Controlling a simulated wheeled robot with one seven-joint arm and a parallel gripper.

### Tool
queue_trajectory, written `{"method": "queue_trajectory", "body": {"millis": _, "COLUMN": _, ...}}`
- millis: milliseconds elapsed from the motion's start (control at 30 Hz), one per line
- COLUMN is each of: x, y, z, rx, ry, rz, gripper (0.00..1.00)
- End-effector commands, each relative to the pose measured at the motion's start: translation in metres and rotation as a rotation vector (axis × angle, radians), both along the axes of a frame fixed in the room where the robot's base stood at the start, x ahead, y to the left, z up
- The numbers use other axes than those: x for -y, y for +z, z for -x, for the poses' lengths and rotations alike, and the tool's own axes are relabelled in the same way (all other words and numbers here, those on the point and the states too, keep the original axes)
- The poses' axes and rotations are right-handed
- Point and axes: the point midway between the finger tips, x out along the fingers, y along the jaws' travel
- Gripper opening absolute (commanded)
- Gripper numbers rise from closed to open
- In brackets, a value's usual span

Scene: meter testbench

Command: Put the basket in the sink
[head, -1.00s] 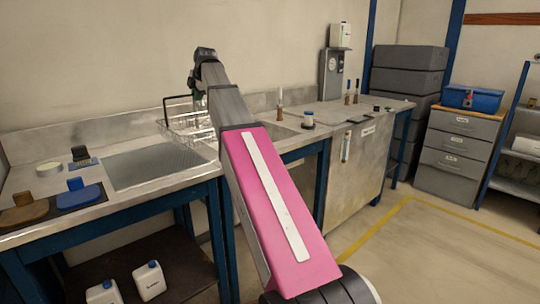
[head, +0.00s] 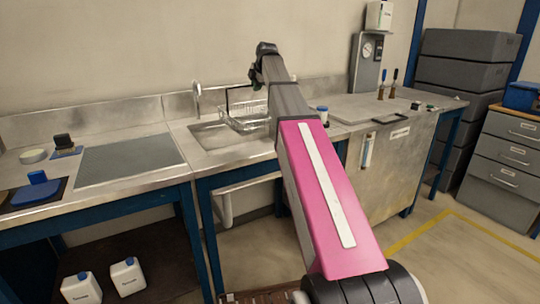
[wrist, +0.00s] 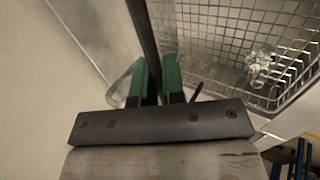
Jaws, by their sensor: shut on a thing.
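The wire basket (head: 243,121), with a dark raised handle, is over the right part of the sink (head: 207,138) in the head view. I cannot tell whether it touches the sink. In the wrist view the basket's wire mesh (wrist: 215,35) fills the upper right, with a small crumpled pale thing (wrist: 259,62) in it. My gripper (wrist: 158,75) has green fingers on either side of the dark handle bar (wrist: 142,30) and is shut on it.
A tap (head: 196,97) stands at the sink's back left. A ribbed drainboard (head: 130,160) lies to its left, then a blue scraper (head: 38,185) on a dark mat. A capped jar (head: 322,114) stands right of my arm. White jugs (head: 127,275) stand below.

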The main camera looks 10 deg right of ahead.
Motion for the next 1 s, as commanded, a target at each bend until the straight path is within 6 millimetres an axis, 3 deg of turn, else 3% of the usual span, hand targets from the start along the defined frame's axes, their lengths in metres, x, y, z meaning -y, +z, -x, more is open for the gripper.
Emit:
{"method": "queue_trajectory", "body": {"millis": 167, "x": 0.001, "y": -0.009, "z": -0.001, "rx": 0.000, "ry": 0.000, "rz": -0.001, "gripper": 0.00}}
{"method": "queue_trajectory", "body": {"millis": 800, "x": 0.001, "y": -0.133, "z": -0.001, "rx": -0.001, "ry": 0.000, "rz": -0.001, "gripper": 0.00}}
{"method": "queue_trajectory", "body": {"millis": 1000, "x": 0.001, "y": -0.144, "z": -0.002, "rx": 0.001, "ry": 0.000, "rz": 0.000, "gripper": 0.00}}
